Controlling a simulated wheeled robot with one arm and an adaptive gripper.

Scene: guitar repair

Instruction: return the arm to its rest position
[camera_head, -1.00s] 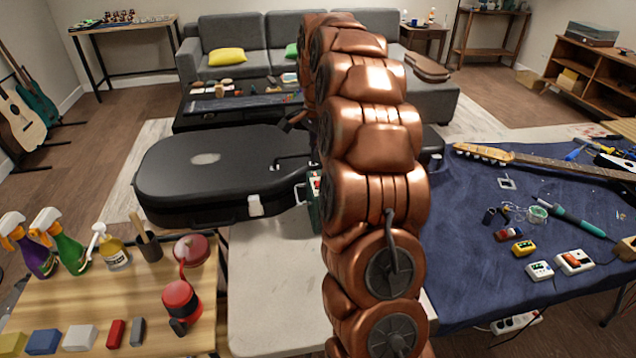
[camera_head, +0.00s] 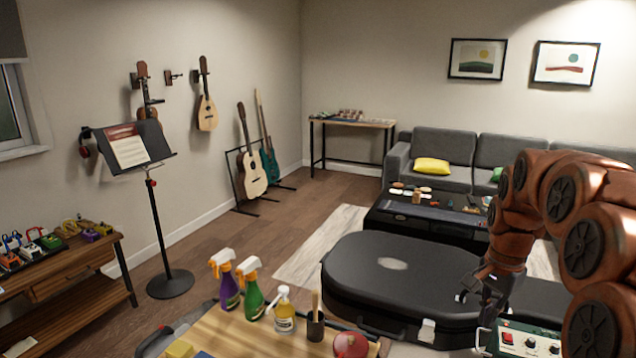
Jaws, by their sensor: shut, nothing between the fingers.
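My copper-coloured arm (camera_head: 560,210) curves in from the right edge and bends down at its far end. My gripper (camera_head: 486,292) is dark and small, points downward and is shut with nothing in it. It shows in front of the right part of the black guitar case (camera_head: 400,280). I cannot tell how far above or before the case it is. Below the gripper, a green box with knobs and a red switch (camera_head: 520,342) is partly cut off by the bottom edge and partly hidden by my arm.
A wooden table (camera_head: 255,335) at the front holds spray bottles (camera_head: 252,290), a yellow pump bottle (camera_head: 284,315) and a brush cup (camera_head: 316,325). A music stand (camera_head: 155,220) stands at left. Guitars (camera_head: 251,165) stand by the wall.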

